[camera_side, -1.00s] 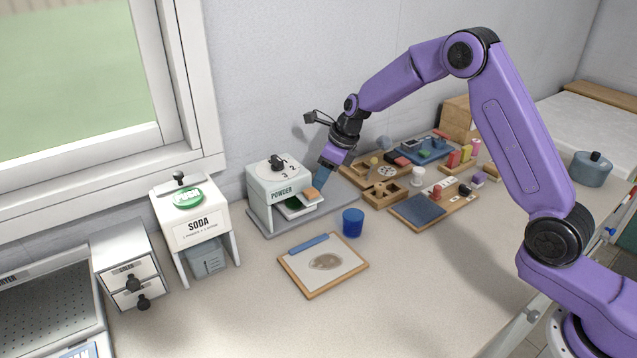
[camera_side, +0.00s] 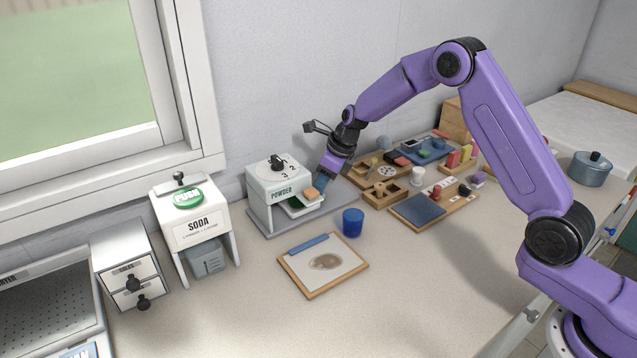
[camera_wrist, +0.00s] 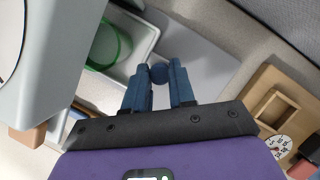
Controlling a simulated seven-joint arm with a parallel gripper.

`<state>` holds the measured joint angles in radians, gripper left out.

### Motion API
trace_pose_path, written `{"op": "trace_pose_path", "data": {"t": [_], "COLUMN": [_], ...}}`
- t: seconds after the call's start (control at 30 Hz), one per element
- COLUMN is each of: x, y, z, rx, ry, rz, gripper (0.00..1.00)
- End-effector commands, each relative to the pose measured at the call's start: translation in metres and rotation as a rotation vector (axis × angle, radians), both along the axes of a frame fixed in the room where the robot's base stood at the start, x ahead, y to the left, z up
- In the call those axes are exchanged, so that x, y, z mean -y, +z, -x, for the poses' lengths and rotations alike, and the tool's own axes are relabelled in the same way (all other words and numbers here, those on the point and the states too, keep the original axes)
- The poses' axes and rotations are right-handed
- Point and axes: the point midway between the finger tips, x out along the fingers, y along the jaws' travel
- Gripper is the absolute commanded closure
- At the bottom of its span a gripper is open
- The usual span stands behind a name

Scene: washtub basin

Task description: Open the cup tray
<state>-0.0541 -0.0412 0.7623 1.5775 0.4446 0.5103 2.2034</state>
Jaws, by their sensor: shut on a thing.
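The cup tray (camera_side: 303,207) is a pale tray low in the front of the white POWDER machine (camera_side: 276,188). In the wrist view the tray's rim (camera_wrist: 150,38) and a green ring inside it show at upper left. My gripper (camera_side: 321,183) is low at the machine's right front corner. How the knob joins the tray is hard to see. An orange-brown block (camera_side: 311,193) on the machine is close to the fingers.
A blue cup (camera_side: 352,222) stands in front of the machine, with a clipboard (camera_side: 323,263) nearer. Wooden trays of small parts (camera_side: 385,192) lie to the right. The SODA dispenser (camera_side: 190,222) and a small drawer unit (camera_side: 128,270) stand left.

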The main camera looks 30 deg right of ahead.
Motion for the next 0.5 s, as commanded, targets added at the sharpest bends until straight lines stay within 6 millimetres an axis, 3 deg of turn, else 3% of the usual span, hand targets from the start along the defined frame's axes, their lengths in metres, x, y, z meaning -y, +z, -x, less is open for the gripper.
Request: {"op": "trace_pose_path", "data": {"t": [0.03, 0.2, 0.3, 0.5], "x": [0.014, 0.048, 0.058, 0.060], "y": [0.000, 0.000, 0.000, 0.000], "z": [0.000, 0.000, 0.000, 0.000], "rx": [-0.001, -0.001, -0.001, -0.001], "ry": [-0.006, -0.006, -0.004, -0.001], "rz": [0.000, 0.000, 0.000, 0.000], "gripper": [1.00, 1.00, 1.00, 1.00]}}
